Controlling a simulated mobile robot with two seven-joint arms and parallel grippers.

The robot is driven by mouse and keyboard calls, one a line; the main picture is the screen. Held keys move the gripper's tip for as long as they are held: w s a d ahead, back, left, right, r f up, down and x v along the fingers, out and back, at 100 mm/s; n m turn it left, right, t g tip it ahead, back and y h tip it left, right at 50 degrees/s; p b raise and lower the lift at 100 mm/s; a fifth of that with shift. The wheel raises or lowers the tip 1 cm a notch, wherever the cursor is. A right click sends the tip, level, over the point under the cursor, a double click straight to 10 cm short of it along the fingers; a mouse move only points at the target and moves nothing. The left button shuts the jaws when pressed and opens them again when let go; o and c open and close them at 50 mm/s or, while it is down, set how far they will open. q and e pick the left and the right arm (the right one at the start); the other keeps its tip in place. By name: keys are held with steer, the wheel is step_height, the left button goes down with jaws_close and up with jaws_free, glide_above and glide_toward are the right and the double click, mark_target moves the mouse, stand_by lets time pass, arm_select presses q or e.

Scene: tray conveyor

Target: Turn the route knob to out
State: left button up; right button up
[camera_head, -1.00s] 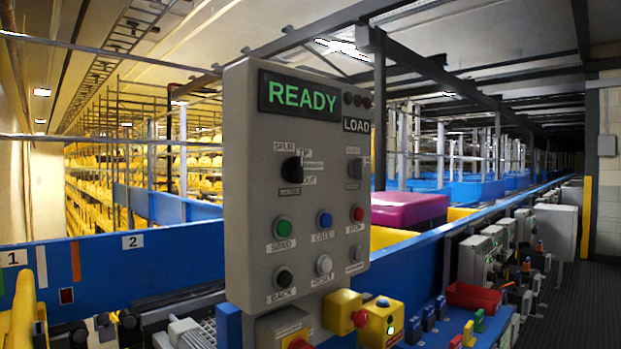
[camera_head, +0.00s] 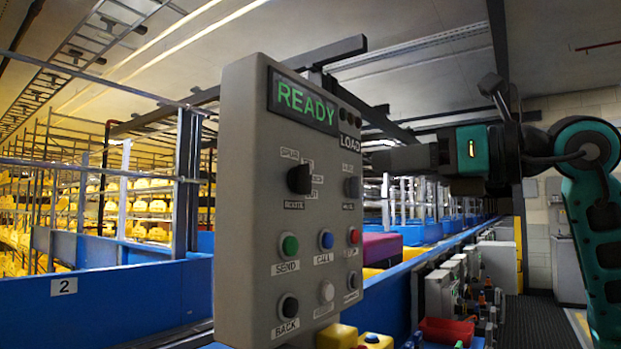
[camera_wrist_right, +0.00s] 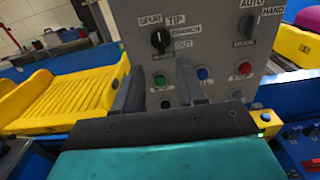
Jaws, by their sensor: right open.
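The route knob (camera_head: 299,180) is a black rotary knob on the upper left of the grey control panel (camera_head: 245,230), with the ROUTE label below it. In the right wrist view the knob (camera_wrist_right: 160,41) has SPUR, TIP, BRANCH and OUT labels around it, OUT to its right. I cannot tell surely which label its pointer faces. My right gripper (camera_head: 378,160) reaches in from the right, beside the panel's right edge. In the right wrist view its two fingers (camera_wrist_right: 159,85) are apart and empty, below the knob and not touching it. My left gripper is not in view.
The mode knob (camera_head: 352,187) sits right of the route knob. Send (camera_head: 290,245), call (camera_head: 326,240) and stop (camera_head: 354,236) buttons lie below. The display (camera_head: 303,102) reads READY. Yellow boxes (camera_head: 338,337) stand under the panel; blue conveyor walls (camera_head: 150,295) run behind.

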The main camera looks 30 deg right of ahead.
mark_target(310, 171)
steer(key=p+x, duration=0.2)
steer(key=x, duration=1)
steer(key=shift+w+a, duration=0.2)
steer(key=shift+w, duration=0.05)
jaws_close()
